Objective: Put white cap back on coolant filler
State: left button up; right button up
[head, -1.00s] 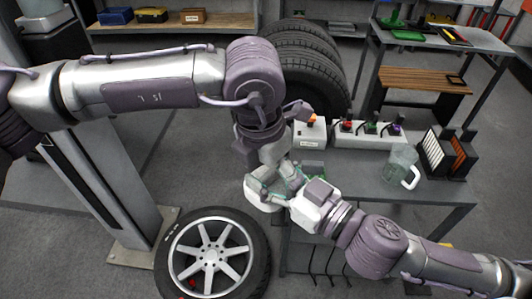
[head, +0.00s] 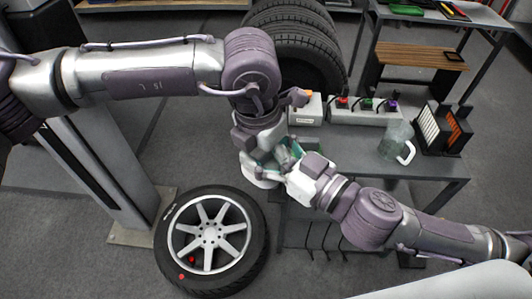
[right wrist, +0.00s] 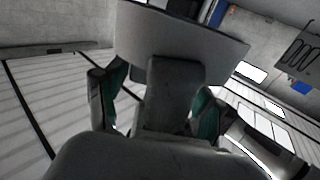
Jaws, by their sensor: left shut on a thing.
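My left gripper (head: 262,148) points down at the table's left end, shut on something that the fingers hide. My right gripper (head: 288,165) comes in from the right and meets it, so the two overlap. A white rounded piece (head: 258,173) shows just below them; I cannot tell whether it is the cap or part of the filler. In the right wrist view, teal finger pads stand apart on both sides of a grey block (right wrist: 175,90), with a broad pale plate (right wrist: 190,35) beyond. Whether the right fingers grip the block is unclear. No coolant filler can be clearly made out.
A white box (head: 308,110) with an orange part and a white strip with coloured plugs (head: 365,110) stand behind the grippers. A clear jug (head: 396,142) and a filter rack (head: 443,130) are to the right. A wheel (head: 247,265) lies on the floor. The table's front middle is clear.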

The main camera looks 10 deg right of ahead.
jog(key=shift+o, duration=1)
